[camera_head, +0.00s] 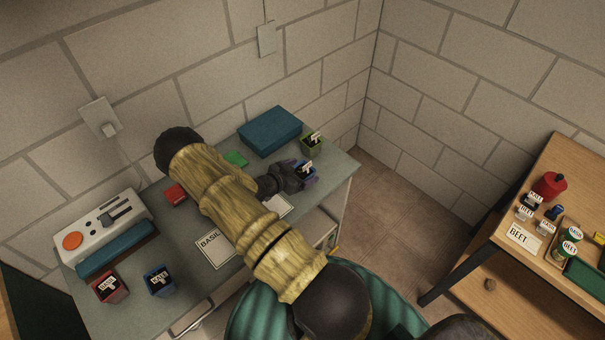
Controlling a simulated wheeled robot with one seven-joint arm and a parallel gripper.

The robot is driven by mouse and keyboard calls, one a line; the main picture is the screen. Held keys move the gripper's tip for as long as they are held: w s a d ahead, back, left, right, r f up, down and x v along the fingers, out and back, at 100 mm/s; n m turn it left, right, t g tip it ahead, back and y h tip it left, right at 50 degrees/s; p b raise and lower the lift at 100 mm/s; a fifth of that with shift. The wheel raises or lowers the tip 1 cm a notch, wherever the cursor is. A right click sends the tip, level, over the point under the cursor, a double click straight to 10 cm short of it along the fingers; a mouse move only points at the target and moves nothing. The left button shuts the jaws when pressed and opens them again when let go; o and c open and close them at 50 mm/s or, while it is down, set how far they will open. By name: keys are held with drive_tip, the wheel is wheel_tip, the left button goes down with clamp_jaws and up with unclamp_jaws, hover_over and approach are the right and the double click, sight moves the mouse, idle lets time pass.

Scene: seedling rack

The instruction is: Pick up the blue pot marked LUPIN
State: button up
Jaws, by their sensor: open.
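A small blue pot (305,175) with dark soil and a white label stands near the right end of the grey-green bench; its label is too small to read. My gripper (303,174) is open, with its fingers at this pot, seemingly one on either side. I cannot tell whether they touch it. A second blue pot (160,282) with a white label, which seems to read KALE, stands at the front left of the bench, far from my gripper.
A green pot (312,146) stands just behind the gripper, close to a teal box (270,131). A red pot (110,289) stands at front left. A white BASIL card (213,249) lies under my arm. A wooden table (560,200) with jars stands at right.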

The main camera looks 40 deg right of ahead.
drive_tip(key=shift+s+d+f, duration=0.1)
drive_tip(key=shift+d+f, duration=0.15)
drive_tip(key=shift+d, duration=0.3)
drive_tip(key=shift+a, duration=0.25)
drive_tip(key=shift+d, duration=0.1)
drive_tip(key=shift+c, duration=0.4)
drive_tip(key=c, duration=1.1)
